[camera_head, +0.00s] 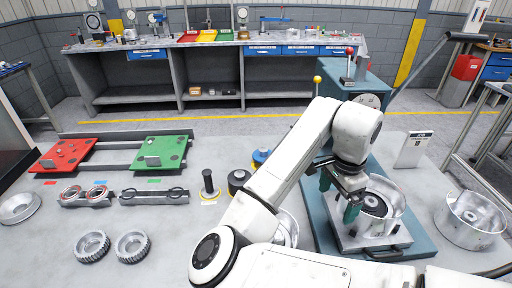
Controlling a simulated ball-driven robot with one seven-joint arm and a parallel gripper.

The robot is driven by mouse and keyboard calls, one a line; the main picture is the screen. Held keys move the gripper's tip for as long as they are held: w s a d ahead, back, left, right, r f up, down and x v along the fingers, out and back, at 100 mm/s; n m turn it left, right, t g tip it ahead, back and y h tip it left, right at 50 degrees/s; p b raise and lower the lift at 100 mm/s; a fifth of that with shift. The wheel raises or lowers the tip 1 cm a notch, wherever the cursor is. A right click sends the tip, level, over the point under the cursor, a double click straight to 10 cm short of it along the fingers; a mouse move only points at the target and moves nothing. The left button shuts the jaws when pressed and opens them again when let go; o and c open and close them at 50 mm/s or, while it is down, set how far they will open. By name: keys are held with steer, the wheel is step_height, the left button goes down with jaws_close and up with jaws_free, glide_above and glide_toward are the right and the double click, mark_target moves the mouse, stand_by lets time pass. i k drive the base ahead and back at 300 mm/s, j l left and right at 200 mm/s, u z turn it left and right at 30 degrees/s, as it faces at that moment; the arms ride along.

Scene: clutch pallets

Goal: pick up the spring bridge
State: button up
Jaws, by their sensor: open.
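I cannot tell for sure which part is the spring bridge. A low grey bar (153,197) with a loop-like piece at each end lies on the bench at the left, in front of the green pallet. My gripper (339,198) is at the right, open, with its two green-tipped fingers apart. It is over the left side of a square metal fixture (372,241) that holds a silver drum with a dark round centre (373,204). No held part shows between the fingers. My arm crosses the middle of the view and hides part of the bench.
A red pallet (64,154) and green pallet (161,150) stand at the left on rails. Bearing rings (97,191), two toothed rings (132,246), a black post (208,184) and a silver drum (470,217) stand around. A white sign (413,149) stands behind the fixture.

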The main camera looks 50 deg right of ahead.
mark_target(260, 155)
steer(key=i+l, duration=0.4)
steer(key=i, duration=0.15)
steer(key=i+l, duration=0.4)
steer(key=i, duration=0.15)
